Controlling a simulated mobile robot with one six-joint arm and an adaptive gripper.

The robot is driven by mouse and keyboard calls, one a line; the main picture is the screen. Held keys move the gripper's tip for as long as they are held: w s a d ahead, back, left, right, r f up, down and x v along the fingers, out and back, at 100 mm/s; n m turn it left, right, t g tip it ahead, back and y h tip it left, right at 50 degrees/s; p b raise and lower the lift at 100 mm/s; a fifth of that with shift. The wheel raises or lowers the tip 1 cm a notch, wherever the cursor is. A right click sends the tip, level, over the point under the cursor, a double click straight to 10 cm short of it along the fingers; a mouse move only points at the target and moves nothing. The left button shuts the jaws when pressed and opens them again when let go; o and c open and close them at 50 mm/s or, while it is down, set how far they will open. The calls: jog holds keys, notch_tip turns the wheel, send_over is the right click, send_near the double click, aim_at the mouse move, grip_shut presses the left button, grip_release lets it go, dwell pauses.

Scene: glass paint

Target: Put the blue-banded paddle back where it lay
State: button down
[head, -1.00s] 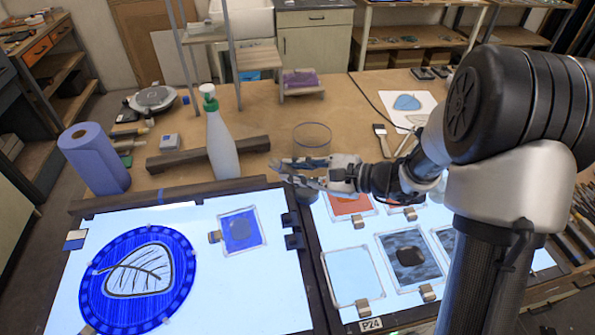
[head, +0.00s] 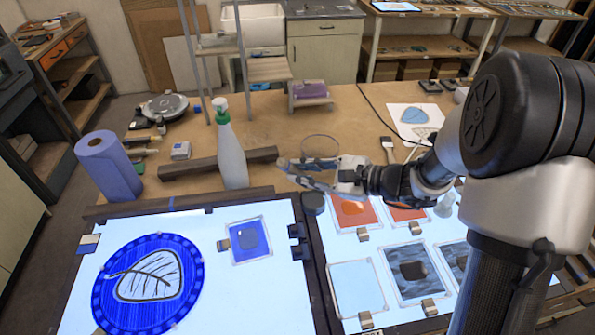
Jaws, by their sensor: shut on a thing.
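My gripper (head: 297,173) reaches in from the right, level over the worktop just beyond the gap between the two light panels. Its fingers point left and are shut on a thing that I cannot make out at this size. No blue-banded paddle can be clearly told apart, in the fingers or on the table. A dark bar (head: 235,198) with a narrow blue mark runs along the far edge of the left light panel (head: 240,295). I cannot tell whether this mark belongs to a paddle.
A clear glass vessel (head: 320,141) stands just behind my gripper, and a dark round piece (head: 313,204) sits just below it. A white spray bottle (head: 230,155), a wooden beam (head: 190,167) and a blue paper roll (head: 108,168) stand left. Glass samples (head: 357,287) cover the right panel.

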notch_tip(320, 180, up, 10)
jog(key=p, duration=0.6)
jog(key=n+g+h+p, duration=0.1)
jog(key=h+p, duration=0.2)
jog(key=p, duration=0.4)
jog(key=n+g+h+p, duration=0.2)
jog(key=p, duration=0.6)
jog(key=n+g+h+p, duration=0.1)
jog(key=h+p, duration=0.2)
jog(key=p, duration=0.4)
jog(key=shift+r+n+g+h+p, duration=0.15)
jog(key=shift+n+g+h+p, duration=0.15)
jog(key=shift+n+g, duration=0.1)
